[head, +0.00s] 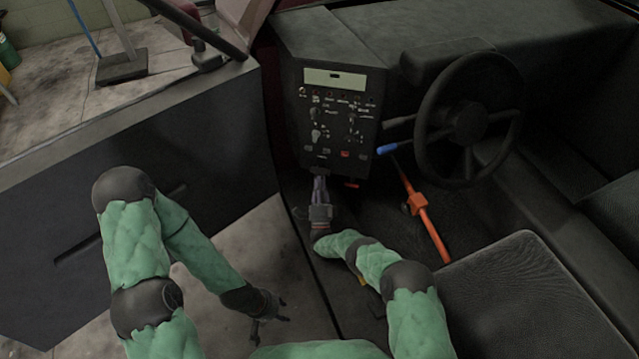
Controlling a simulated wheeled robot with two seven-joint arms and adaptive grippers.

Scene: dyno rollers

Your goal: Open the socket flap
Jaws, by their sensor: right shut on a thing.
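The dark control panel (330,120) stands left of the steering wheel. My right gripper (320,183) points up at the panel's lower left edge. Its fingers are close together, shut on a small part there, which I take to be the socket flap. The fingers hide the flap, so I cannot tell how far it is open. My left gripper (272,322) hangs low at the car's doorway, over the concrete floor. Its fingers are spread and empty.
The steering wheel (468,118) is right of the panel, with a blue-tipped lever (388,149) beside it. An orange bar (426,218) slants across the footwell. The seat (530,300) fills the lower right. The open door (150,190) stands at left.

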